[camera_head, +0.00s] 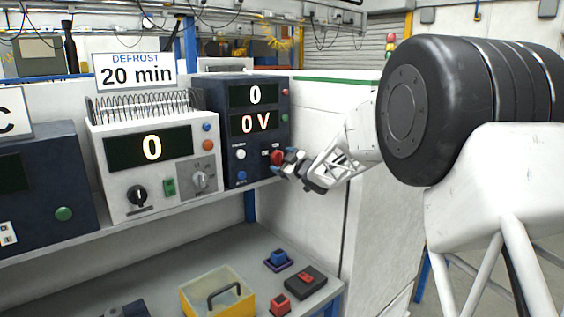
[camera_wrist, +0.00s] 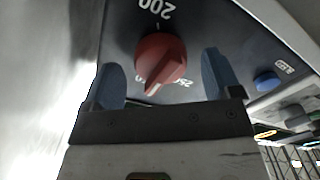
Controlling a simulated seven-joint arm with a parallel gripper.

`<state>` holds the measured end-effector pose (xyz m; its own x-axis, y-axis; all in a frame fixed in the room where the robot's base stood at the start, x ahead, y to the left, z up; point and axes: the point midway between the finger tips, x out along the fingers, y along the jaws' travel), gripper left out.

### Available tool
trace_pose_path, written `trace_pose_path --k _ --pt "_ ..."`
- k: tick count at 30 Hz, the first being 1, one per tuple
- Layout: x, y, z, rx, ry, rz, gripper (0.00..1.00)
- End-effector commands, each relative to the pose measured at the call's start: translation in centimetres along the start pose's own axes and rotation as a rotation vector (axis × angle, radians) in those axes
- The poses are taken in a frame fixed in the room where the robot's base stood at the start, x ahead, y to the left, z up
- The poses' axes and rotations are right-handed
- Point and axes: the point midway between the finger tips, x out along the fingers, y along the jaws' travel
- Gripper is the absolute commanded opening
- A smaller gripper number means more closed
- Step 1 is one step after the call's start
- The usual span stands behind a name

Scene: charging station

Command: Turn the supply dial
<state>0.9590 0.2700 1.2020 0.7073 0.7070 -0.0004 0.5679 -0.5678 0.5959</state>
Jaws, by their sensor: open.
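The supply dial is a red knob (camera_head: 277,157) low on the right side of a dark blue power unit (camera_head: 246,92), whose two displays read 0 and 0 V. My gripper (camera_head: 286,165) is at the knob from the right and partly covers it. In the wrist view the red knob (camera_wrist: 160,58) shows with a white pointer mark at its lower edge and printed numbers around it, among them 200. My open gripper (camera_wrist: 161,68) has one blue finger on each side of the knob, with a visible gap at both sides. I cannot tell how deep the fingers reach along it.
A blue button (camera_wrist: 266,82) is right of the fingers in the wrist view. A white unit (camera_head: 155,165) with a black knob and a grey dial stands left of the power unit. A yellow bin (camera_head: 190,297) and small blocks are on the lower shelf.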

Motion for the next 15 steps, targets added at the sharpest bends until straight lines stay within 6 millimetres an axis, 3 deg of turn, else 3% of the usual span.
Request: trace_pose_path --k 15 --pt "-5.7 0.0 0.0 0.0 -0.001 0.0 0.84"
